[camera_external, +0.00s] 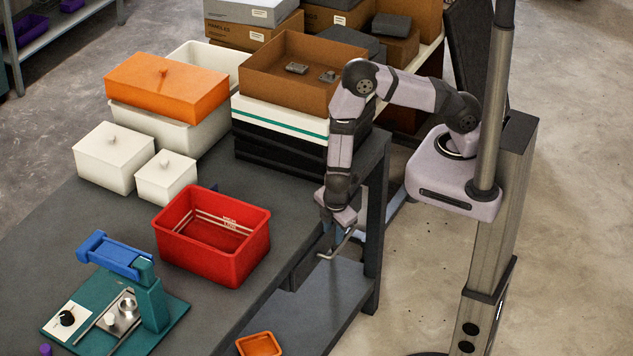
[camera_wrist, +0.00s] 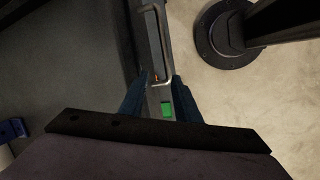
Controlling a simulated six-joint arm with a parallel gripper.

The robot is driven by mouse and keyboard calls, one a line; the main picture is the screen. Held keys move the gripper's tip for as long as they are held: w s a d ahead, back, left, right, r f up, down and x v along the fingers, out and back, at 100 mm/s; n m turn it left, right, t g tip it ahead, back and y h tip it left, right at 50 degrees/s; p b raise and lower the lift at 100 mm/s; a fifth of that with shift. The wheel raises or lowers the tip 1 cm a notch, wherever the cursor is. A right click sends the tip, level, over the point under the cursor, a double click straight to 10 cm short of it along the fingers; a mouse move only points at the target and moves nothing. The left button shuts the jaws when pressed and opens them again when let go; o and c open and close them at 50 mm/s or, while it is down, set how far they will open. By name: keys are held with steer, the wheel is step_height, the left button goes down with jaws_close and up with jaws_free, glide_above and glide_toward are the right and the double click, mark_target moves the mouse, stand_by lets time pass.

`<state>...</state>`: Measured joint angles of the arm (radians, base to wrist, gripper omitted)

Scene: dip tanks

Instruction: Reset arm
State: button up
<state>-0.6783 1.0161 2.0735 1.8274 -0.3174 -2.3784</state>
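My gripper (camera_external: 337,238) hangs down beside the table's right edge in the external view, with my arm bent above it. In the wrist view its two dark blue fingers (camera_wrist: 160,95) stand apart, and nothing is clearly held. A thin metal handle (camera_external: 346,243) sits just below the fingertips. In the wrist view the handle (camera_wrist: 163,35) lies beyond the fingers, on a narrow grey unit with a green square (camera_wrist: 167,109) showing between them. I cannot tell whether the fingers touch the handle or unit.
A red bin (camera_external: 213,262) stands on the dark table (camera_external: 95,220), left of my gripper. White boxes (camera_external: 112,158), an orange-lidded tub (camera_external: 165,88) and a brown tray (camera_external: 285,92) stand behind. A teal fixture (camera_external: 152,300) is front left. A small orange tray (camera_external: 258,345) is on the lower shelf.

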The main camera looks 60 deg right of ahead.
step_height(320, 180, up, 14)
steer(key=w+m+y+b, duration=0.1)
steer(key=m+y+b, duration=0.4)
steer(key=m, duration=0.5)
steer(key=s+d+r+m+g+h, duration=0.1)
steer(key=s+d+r+m, duration=0.1)
steer(key=d, duration=0.5)
steer(key=s+d+r+m+g+h, duration=0.1)
steer(key=s+d+r+m, duration=0.1)
steer(key=s+d+r, duration=0.2)
steer(key=s+d, duration=0.2)
steer(key=d, duration=0.1)
steer(key=shift+s, duration=0.15)
